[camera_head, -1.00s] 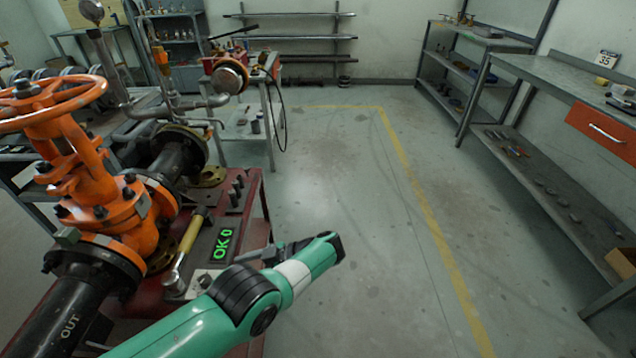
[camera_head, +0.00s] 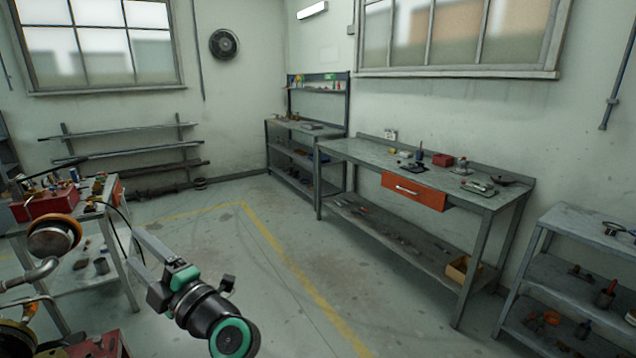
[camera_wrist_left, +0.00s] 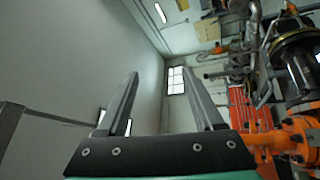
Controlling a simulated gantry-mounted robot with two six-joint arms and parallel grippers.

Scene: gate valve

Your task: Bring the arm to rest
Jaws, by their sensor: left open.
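My left arm (camera_head: 208,310), dark with green parts, is at the lower left of the head view. Its left gripper (camera_head: 146,258) points up and left over the floor beside the small bench. In the left wrist view the two grey fingers (camera_wrist_left: 161,95) stand wide apart with nothing between them. The orange valve body (camera_wrist_left: 285,137) shows at the right of that view, apart from the fingers. Its handwheel cannot be made out. My right gripper is not in view.
A small bench (camera_head: 75,205) with a red box (camera_head: 45,204) stands at the left, close to the gripper. A long workbench (camera_head: 350,155) with an orange drawer (camera_head: 413,191) is along the right wall. The floor (camera_head: 270,285) between them is clear.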

